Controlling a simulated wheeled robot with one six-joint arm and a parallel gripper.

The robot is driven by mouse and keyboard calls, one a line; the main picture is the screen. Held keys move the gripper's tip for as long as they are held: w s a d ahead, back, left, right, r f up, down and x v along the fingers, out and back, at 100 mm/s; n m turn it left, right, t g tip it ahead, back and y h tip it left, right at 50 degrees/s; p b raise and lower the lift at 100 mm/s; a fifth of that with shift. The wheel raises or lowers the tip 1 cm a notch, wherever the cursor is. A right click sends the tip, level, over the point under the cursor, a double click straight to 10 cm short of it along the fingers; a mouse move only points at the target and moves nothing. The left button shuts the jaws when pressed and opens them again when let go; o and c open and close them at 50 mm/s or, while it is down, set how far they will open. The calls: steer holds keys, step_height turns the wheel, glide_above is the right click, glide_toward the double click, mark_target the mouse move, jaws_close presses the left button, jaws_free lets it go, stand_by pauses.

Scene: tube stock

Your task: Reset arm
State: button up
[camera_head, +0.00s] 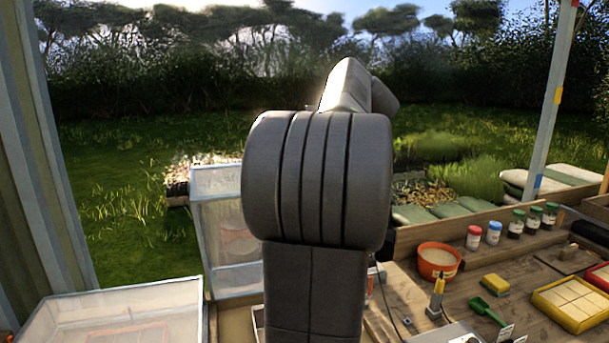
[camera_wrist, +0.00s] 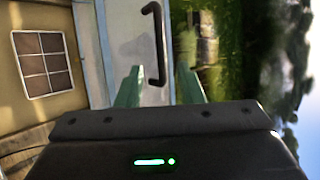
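My arm fills the middle of the head view as large dark grey links, and my gripper is hidden behind them there. In the wrist view my gripper (camera_wrist: 158,84) shows two green fingers standing well apart. I see nothing between them but the background, a pale panel with a dark bar handle (camera_wrist: 157,45) beyond the fingers. I cannot tell how far off the handle is. The wrist view is turned on its side, with trees and sky at the right.
At the right is a wooden bench (camera_head: 460,290) with an orange pot (camera_head: 438,262), a yellow sponge (camera_head: 495,284), a green scoop (camera_head: 485,310), several jars (camera_head: 516,223) and a yellow tray (camera_head: 575,303). A translucent box (camera_head: 110,315) stands at lower left. A post (camera_head: 552,95) rises at right.

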steer(key=p+x, duration=0.2)
steer(key=x, duration=0.7)
steer(key=shift+w+a+f, duration=0.1)
steer(key=shift+w+a, duration=0.05)
steer(key=shift+w, duration=0.1)
steer(key=shift+s+f, duration=0.1)
steer(key=shift+s, duration=0.05)
steer(key=shift+s, duration=0.1)
